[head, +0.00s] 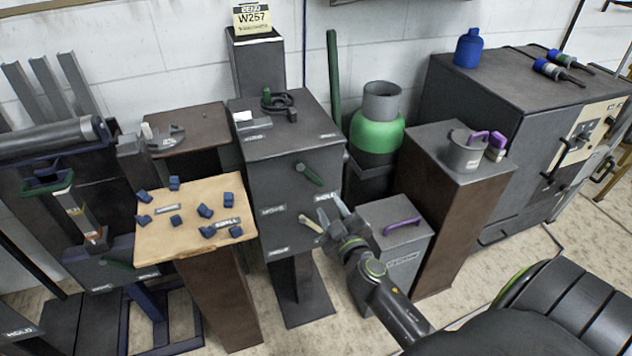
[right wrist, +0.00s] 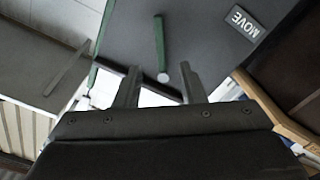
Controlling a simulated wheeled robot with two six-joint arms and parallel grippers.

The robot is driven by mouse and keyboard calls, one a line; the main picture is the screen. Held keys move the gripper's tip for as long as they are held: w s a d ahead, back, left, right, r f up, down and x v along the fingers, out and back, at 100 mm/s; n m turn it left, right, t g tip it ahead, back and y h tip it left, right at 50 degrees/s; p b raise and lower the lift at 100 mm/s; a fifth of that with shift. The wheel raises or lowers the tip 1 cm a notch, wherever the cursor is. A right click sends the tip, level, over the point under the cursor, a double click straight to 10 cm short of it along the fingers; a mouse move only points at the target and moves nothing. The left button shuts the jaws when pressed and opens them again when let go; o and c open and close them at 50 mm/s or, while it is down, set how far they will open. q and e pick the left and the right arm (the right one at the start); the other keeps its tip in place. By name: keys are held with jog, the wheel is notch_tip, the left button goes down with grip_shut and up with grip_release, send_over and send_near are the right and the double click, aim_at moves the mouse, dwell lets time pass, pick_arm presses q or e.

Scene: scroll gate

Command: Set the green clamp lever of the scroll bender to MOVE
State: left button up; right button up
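The scroll bender is the dark grey cabinet on a post (head: 262,172) in the middle of the head view. Its green clamp lever (head: 310,175) sits on the front face and slants down to the right. The lever also shows in the right wrist view (right wrist: 159,42), with a pale round end near the gap between my fingers. A MOVE label (right wrist: 242,22) is to its right there. My right gripper (head: 321,216) is open and empty, in front of the cabinet just below the lever. Its fingers (right wrist: 161,86) stand apart. My left gripper is not in view.
A wooden-topped stand with blue pieces (head: 167,250) is left of the bender. A grey box with a purple handle (head: 408,238) stands close to my right arm. A brown cabinet (head: 470,205) and a green-and-grey cylinder (head: 377,132) stand further right.

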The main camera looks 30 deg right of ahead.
aim_at(315, 179)
jog(key=x, duration=1)
jog(key=shift+w+d, duration=0.15)
jog(key=shift+w, duration=0.2)
grip_shut()
